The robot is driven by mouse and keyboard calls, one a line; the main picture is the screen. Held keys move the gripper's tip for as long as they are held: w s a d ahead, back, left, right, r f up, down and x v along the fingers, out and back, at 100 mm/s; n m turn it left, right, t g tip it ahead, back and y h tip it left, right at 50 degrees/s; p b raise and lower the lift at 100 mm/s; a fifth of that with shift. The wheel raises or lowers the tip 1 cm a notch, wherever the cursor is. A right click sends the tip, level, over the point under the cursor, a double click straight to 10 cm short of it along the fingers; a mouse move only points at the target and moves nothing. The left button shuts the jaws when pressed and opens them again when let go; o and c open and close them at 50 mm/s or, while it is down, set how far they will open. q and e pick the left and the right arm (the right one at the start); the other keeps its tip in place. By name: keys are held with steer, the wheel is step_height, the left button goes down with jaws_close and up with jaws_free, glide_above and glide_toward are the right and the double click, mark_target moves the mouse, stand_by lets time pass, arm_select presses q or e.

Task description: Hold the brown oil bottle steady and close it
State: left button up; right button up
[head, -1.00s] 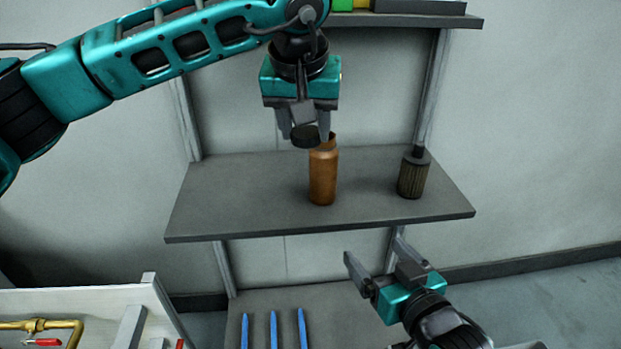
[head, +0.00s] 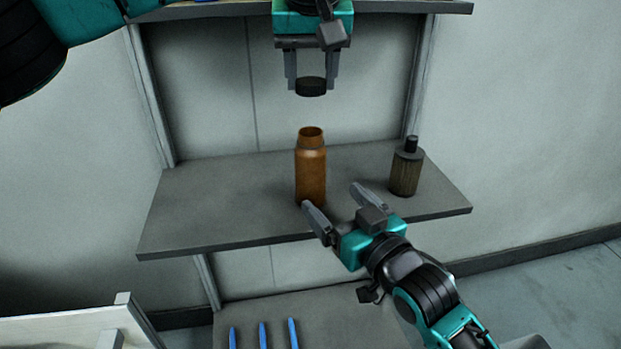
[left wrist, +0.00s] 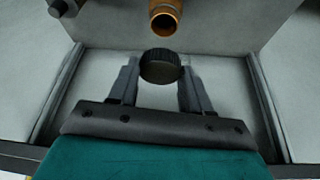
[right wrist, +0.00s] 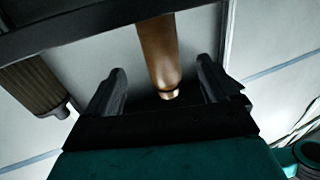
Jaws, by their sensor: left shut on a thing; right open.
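The brown oil bottle (head: 311,175) stands upright and uncapped on the grey shelf, its mouth open. It also shows in the left wrist view (left wrist: 165,18) and in the right wrist view (right wrist: 159,50). My left gripper (head: 311,84) is shut on the black cap (head: 311,88), above the bottle and apart from it. The cap sits between the fingertips in the left wrist view (left wrist: 160,66). My right gripper (head: 335,205) is open in front of the bottle, low near the shelf's front edge. In the right wrist view the bottle appears between its fingers; contact is not visible.
A dark ribbed bottle (head: 405,172) with a black top stands to the right on the same shelf (head: 205,215). Several blue sticks (head: 263,335) lie on a lower surface. A higher shelf (head: 400,7) runs above. The shelf's left side is clear.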

steer(key=x, duration=1.1)
steer(key=c, duration=1.5)
arm_select(q)
glide_above(310, 132)
steer(key=shift+s+f, duration=0.25)
steer(key=shift+f, duration=1)
steer(key=shift+s+f, duration=0.2)
steer(key=shift+f, duration=1.05)
steer(key=shift+f, duration=0.1)
steer(key=shift+d+f, duration=0.1)
steer(key=shift+f, duration=0.7)
steer(key=shift+f, duration=0.55)
arm_select(e)
steer(key=shift+f, duration=0.1)
